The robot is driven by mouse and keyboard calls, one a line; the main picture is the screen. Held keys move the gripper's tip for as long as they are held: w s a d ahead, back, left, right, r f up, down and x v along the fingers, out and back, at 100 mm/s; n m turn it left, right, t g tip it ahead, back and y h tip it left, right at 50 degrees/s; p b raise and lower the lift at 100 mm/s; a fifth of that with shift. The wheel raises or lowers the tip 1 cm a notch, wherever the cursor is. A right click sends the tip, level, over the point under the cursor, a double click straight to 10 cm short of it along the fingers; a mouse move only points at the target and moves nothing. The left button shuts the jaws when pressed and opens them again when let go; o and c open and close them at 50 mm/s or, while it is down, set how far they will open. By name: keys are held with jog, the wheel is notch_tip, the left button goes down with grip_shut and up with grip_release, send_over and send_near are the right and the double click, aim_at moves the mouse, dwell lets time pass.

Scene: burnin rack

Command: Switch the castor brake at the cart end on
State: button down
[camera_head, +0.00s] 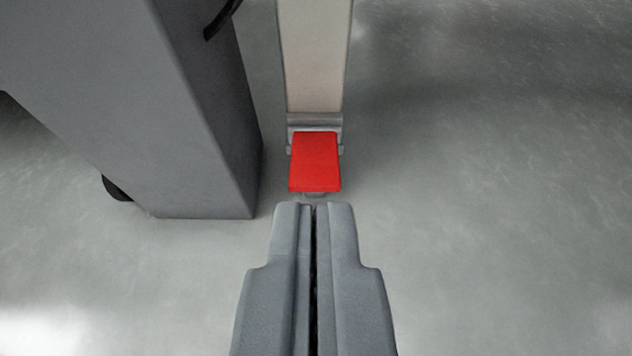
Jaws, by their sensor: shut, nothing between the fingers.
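A red brake pedal (315,163) sits at the near end of a pale upright bar (315,55), on a grey mount (315,124). My gripper (314,205) is shut and empty, with its fingertips just below the pedal in the picture. A narrow strip of floor and a small grey part show between the fingertips and the pedal. I cannot tell whether they touch. The castor wheel under the pedal is hidden, and the pedal's tilt is hard to judge from this angle.
A large dark grey box-shaped body (190,120) stands close on the left of the pedal, with a black round part (116,188) at its foot. The grey floor (500,200) is clear on the right.

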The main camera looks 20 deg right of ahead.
send_over(315, 185)
notch_tip(315, 185, down, 4)
jog(key=f, duration=0.1)
jog(key=shift+s+a+f, duration=0.1)
jog(key=shift+s+f, duration=0.1)
jog(key=shift+f, duration=0.45)
jog(key=shift+s+a+f, duration=0.1)
jog(key=shift+s+f, duration=0.1)
jog(key=shift+f, duration=0.4)
jog(key=shift+s+f, duration=0.15)
jog(key=shift+f, duration=0.35)
jog(key=shift+s+f+t, duration=0.15)
jog(key=shift+f+t, duration=0.1)
jog(key=shift+t, duration=0.05)
